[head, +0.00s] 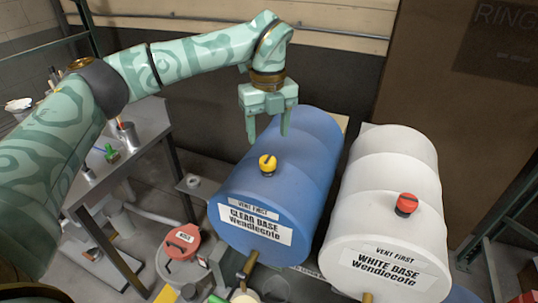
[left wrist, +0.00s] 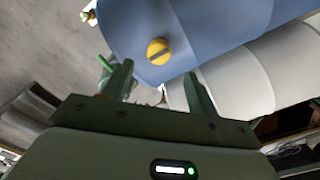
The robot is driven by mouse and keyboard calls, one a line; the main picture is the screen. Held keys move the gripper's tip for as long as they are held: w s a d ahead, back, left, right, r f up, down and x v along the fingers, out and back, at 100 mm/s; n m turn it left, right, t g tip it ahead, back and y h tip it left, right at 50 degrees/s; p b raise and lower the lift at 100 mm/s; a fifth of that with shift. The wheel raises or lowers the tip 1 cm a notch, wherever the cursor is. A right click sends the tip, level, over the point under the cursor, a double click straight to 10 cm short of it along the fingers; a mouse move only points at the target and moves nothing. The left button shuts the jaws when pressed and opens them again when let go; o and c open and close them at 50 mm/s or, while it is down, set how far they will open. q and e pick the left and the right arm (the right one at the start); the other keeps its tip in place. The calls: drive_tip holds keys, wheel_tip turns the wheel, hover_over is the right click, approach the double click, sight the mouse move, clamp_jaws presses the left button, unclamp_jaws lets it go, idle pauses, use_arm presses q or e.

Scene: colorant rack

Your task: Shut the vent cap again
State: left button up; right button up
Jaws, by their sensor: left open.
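A yellow vent cap (head: 267,163) sits on top of the blue drum (head: 299,135), labelled "CLEAR BASE". A dark bar runs across the cap. A red vent cap (head: 406,204) sits on the white drum (head: 395,160), labelled "WHITE BASE". My left gripper (head: 268,132) points down over the blue drum, behind the yellow cap in the head view, apart from it. Its jaws are open and empty. In the left wrist view the yellow cap (left wrist: 159,52) shows beyond and between the two fingers (left wrist: 158,85). My right gripper is out of view.
A grey metal table (head: 140,130) with cans stands at the left. A pail with a red lid (head: 182,240) stands on the floor left of the blue drum. A brass tap (head: 249,263) sticks out from the blue drum's front.

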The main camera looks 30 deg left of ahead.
sight(268, 159)
use_arm(q)
wheel_tip(268, 159, down, 8)
drive_tip(key=shift+s+r, duration=0.15)
drive_tip(key=shift+r, duration=0.1)
drive_tip(key=shift+c, duration=0.3)
drive_tip(key=c, duration=0.9)
